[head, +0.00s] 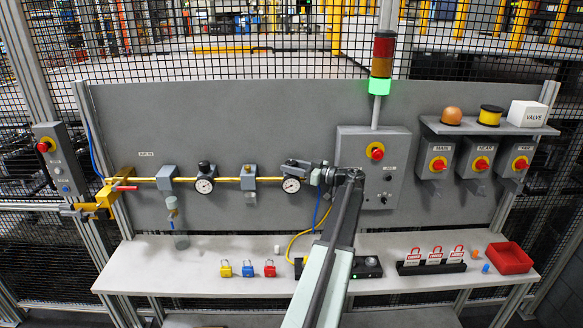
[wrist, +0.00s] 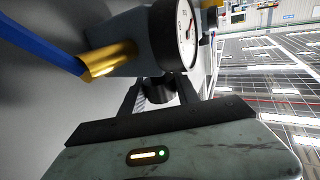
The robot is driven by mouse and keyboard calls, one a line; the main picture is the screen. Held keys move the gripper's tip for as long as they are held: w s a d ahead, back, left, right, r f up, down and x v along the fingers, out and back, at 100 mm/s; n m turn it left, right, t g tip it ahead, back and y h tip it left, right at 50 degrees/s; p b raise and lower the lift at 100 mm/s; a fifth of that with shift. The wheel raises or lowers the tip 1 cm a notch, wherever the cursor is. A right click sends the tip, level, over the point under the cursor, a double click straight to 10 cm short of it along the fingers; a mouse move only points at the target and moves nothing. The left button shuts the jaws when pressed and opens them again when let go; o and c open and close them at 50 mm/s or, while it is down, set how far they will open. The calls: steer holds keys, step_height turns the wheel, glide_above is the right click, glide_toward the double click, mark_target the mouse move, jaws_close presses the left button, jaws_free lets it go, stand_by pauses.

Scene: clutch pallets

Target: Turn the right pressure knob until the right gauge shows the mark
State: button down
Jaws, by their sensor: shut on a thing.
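The right gauge (head: 291,185) is a round white dial with a dark rim on the right grey regulator. It also shows in the wrist view (wrist: 188,42), seen at a slant with a little red on its face; I cannot read the needle against the mark. The right pressure knob (wrist: 158,88) is a short black cylinder below the regulator body in the wrist view. My gripper (head: 318,176) is at the right regulator, shut on this knob, one dark finger on each side. In the head view my arm and gripper largely hide the knob.
The left gauge (head: 204,186) sits on the same yellow pipe (head: 227,180). Below, the white shelf (head: 190,275) holds padlocks, tags and a red bin (head: 509,258). The stack light (head: 379,87) shows green.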

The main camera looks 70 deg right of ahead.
steer(key=c, duration=0.9)
jaws_free()
steer(key=s, duration=0.7)
steer(key=shift+s+a, duration=0.35)
steer(key=shift+a, duration=0.05)
